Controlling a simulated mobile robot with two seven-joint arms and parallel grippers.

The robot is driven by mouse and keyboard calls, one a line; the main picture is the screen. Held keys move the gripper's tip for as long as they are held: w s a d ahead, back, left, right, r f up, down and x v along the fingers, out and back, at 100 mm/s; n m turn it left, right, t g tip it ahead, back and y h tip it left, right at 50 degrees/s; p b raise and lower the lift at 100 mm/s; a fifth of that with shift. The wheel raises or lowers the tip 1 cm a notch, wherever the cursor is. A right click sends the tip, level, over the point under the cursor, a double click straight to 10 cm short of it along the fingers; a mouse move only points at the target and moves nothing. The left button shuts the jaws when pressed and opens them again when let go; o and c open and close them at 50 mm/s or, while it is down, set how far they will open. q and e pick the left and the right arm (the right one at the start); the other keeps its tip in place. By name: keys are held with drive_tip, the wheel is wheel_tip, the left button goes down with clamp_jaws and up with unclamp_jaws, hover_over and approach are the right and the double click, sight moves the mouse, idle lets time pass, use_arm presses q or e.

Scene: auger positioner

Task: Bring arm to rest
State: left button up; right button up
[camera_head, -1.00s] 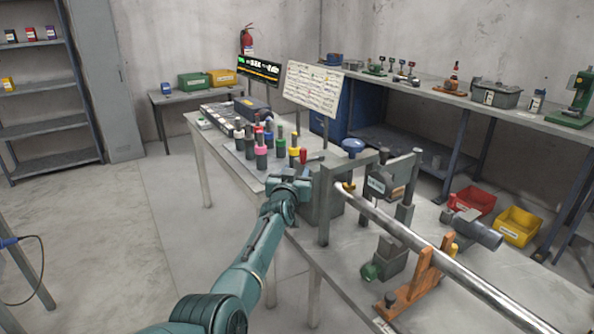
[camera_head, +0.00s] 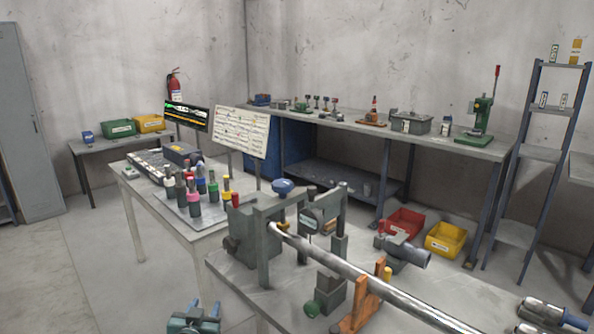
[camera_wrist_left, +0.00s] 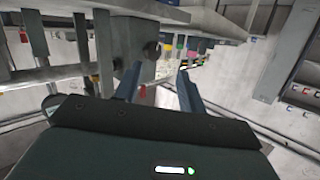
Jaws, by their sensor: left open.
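My left gripper (camera_head: 194,312) shows at the bottom edge of the head view, low and in front of the workbench (camera_head: 238,290), with its two fingers apart and nothing between them. The rest of the left arm is out of the head view. In the left wrist view the two fingers (camera_wrist_left: 157,85) of the left gripper are spread and empty, with the bench structure beyond them. The auger machine (camera_head: 253,235) on the bench holds a long metal tube (camera_head: 350,273) that runs toward the lower right. My right gripper is not in view.
Several colored-top tool holders (camera_head: 200,187) stand on the bench's left part. An orange stand (camera_head: 361,305) is under the tube. A red bin (camera_head: 404,223) and a yellow bin (camera_head: 446,239) lie beyond. Open floor (camera_head: 110,265) is left of the bench.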

use_arm(q)
drive_tip(key=s+d+f+g+h, duration=0.1)
drive_tip(key=s+d, duration=0.2)
drive_tip(key=s, duration=0.8)
drive_tip(key=s+d+f+m+g+h, duration=0.1)
drive_tip(key=s+d+f+g, duration=0.1)
drive_tip(key=s, duration=0.9)
drive_tip(key=s+d+f+m+g+h+p, duration=0.1)
drive_tip(key=s+d, duration=0.3)
drive_tip(key=s, duration=0.8)
drive_tip(key=shift+d+f+g+h, duration=0.35)
drive_tip(key=shift+f+g+h, duration=0.15)
drive_tip(key=shift+f, duration=0.1)
